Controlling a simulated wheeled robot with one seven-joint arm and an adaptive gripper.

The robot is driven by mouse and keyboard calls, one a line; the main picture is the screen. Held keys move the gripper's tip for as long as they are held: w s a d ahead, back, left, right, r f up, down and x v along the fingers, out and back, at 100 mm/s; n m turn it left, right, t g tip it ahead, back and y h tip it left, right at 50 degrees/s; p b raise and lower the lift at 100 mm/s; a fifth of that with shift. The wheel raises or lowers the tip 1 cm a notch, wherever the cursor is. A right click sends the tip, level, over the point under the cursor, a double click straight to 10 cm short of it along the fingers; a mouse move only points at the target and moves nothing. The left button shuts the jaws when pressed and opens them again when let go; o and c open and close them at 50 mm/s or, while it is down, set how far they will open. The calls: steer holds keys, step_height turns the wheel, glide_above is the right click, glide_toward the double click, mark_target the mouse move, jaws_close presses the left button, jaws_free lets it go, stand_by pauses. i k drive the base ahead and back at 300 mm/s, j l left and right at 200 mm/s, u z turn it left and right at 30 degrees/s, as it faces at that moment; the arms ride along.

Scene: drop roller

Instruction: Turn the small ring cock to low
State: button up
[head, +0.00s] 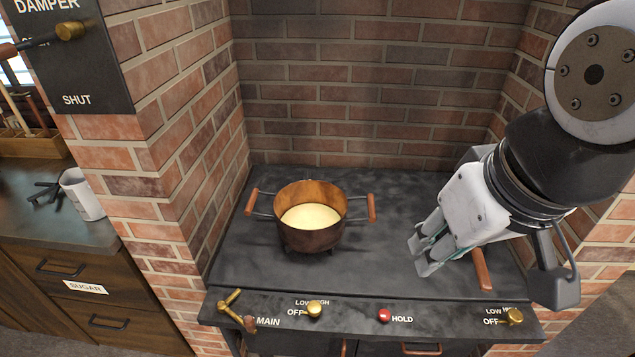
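Two brass cocks are on the stove's front panel. One (314,310) is left of centre, the other (514,316) near the right end, each beside OFF, LOW and HIGH lettering. I see no label telling which is the small ring's. The right cock partly covers its HIGH lettering; where either is set is too small to tell. My gripper (418,257) is above the right part of the stove top, pointing down and left, away from both cocks. Its two fingers look apart with nothing between them.
A copper pot (311,236) with pale contents stands on the left of the stove top (375,265). A wooden handle (482,269) shows beneath my gripper. The panel also has the brass MAIN lever (231,306) and red HOLD button (384,315). Brick walls enclose both sides.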

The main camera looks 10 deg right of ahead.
mark_target(513, 316)
steer(key=l+z, duration=0.1)
steer(key=z, duration=0.4)
steer(key=l+z, duration=0.15)
steer(key=z, duration=0.3)
steer(key=j+z, duration=0.2)
steer(key=k, duration=0.35)
steer(key=l+u, duration=0.05)
